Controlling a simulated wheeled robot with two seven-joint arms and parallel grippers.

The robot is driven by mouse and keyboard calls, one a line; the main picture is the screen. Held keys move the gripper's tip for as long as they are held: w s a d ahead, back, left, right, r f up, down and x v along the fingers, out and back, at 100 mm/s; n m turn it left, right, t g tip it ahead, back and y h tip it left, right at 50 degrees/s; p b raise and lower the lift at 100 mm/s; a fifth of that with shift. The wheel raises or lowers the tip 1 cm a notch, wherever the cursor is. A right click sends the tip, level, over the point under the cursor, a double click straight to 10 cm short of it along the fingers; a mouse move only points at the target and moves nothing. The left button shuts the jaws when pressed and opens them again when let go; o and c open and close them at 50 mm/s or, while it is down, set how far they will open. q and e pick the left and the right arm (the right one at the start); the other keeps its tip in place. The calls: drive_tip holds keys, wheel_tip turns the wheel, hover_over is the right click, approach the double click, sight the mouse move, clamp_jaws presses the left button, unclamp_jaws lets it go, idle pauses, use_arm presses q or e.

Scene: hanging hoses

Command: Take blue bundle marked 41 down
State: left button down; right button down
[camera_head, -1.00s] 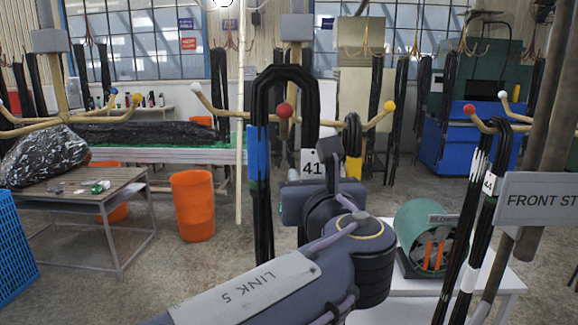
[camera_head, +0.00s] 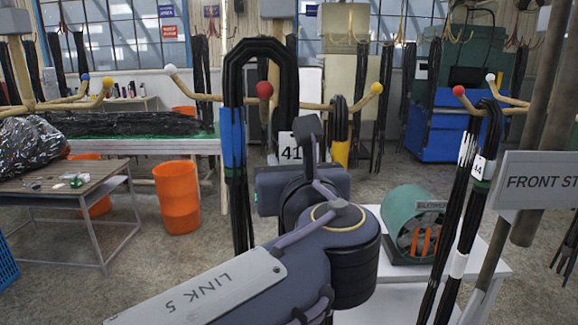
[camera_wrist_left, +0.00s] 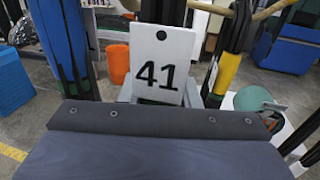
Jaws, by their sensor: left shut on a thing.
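The blue bundle marked 41 is a looped black hose bundle (camera_head: 259,47) with a blue band (camera_head: 232,138) on its left strand. Its top stands well above the red-tipped peg (camera_head: 265,90), whose ball shows inside the loop. I cannot tell whether the bundle touches the peg. The white 41 tag (camera_head: 290,151) also shows large in the left wrist view (camera_wrist_left: 160,62). My left gripper (camera_wrist_left: 165,98) is shut on the bundle at the tag; its fingertips are mostly hidden behind my wrist in the head view. My right gripper is not in view.
A yellow-banded bundle (camera_head: 340,150) hangs close on the right. Bundle 44 (camera_head: 468,180) hangs on another red-tipped peg. A green blower (camera_head: 418,228) stands on a white table (camera_head: 400,285). An orange bin (camera_head: 180,197) and a wooden table (camera_head: 92,205) stand left. Open floor lies between.

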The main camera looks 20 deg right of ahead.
use_arm(q)
drive_tip(key=s+a+b, duration=0.1)
drive_tip(key=s+a, duration=0.3)
drive_tip(key=s, duration=1.2)
drive_tip(key=shift+a+b, duration=0.2)
drive_tip(key=shift+b, duration=0.2)
idle(0.6)
drive_tip(key=shift+r, duration=0.1)
